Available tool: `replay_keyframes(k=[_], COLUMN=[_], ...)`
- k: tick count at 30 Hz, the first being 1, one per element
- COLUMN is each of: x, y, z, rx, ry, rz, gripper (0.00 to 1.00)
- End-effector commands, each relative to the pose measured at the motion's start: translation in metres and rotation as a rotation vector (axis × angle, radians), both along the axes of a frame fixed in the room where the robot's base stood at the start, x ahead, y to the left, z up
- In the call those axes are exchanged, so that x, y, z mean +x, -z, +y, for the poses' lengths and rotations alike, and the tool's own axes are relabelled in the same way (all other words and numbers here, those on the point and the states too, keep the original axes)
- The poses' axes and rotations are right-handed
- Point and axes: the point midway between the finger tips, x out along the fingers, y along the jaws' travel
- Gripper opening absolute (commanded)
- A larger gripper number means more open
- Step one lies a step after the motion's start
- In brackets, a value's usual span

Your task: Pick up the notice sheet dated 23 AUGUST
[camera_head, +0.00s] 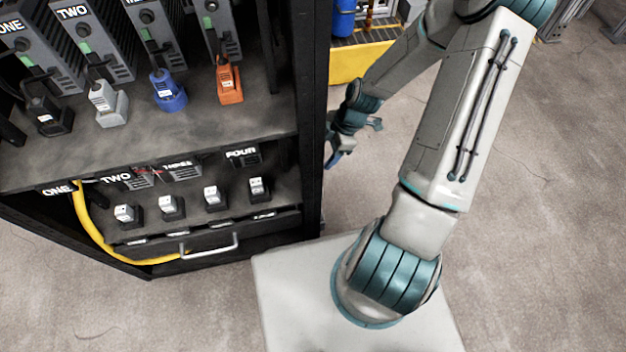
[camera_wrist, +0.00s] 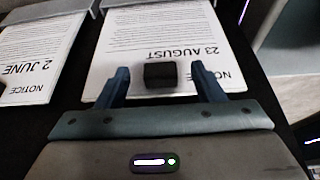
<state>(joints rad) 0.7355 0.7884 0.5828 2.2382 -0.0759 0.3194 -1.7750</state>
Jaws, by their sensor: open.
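The notice sheet dated 23 AUGUST (camera_wrist: 150,35) is white, with its print upside down in the wrist view. My gripper (camera_wrist: 160,68) is open, its two blue fingers over the lower part of this sheet. A small black block (camera_wrist: 160,76) shows between the fingers, in front of the sheet; I cannot tell whether the fingers touch it. A second sheet, dated 2 JUNE (camera_wrist: 30,58), lies to the left. In the head view my gripper (camera_head: 335,160) is beside the cabinet's right side, and neither sheet can be seen there.
Grey clips or bars (camera_wrist: 50,9) run along the sheets' far edges. A dark cabinet (camera_head: 310,110) with shelves, numbered units and a yellow cable (camera_head: 90,225) stands left of my arm. A yellow bin (camera_head: 360,62) is behind my arm. Concrete floor is clear to the right.

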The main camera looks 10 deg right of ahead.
Motion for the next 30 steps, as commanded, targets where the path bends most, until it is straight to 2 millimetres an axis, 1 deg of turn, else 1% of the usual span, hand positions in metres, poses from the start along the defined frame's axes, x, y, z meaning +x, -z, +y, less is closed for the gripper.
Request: replay_keyframes(k=[1, 3, 10, 11, 12, 14, 15, 17, 18, 25, 30], x=[-0.0002, 0.0, 0.0002, 0.0002, 0.0002, 0.0002, 0.0002, 0.0001, 0.0002, 0.0002, 0.0002], y=[0.013, 0.0188, 0.0188, 0.0187, 0.0187, 0.0187, 0.0186, 0.0187, 0.0186, 0.0181, 0.013], z=[0.0036, 0.0066, 0.0075, 0.0074, 0.0074, 0.0074, 0.0075, 0.0074, 0.0075, 0.0073, 0.0056], rx=[0.0, 0.0, 0.0, 0.0, 0.0, 0.0, 0.0, 0.0, 0.0, 0.0, 0.0], ry=[-0.001, -0.002, 0.0, 0.0, 0.0, 0.0, 0.0, 0.0, 0.0, 0.0, 0.0], rz=[0.001, 0.0, 0.0, 0.0, 0.0, 0.0, 0.0, 0.0, 0.0, 0.0, 0.0], gripper=[0.62, 0.62, 0.62, 0.59, 0.48, 0.31, 0.2, 0.03, 0.0, 0.0, 0.0])
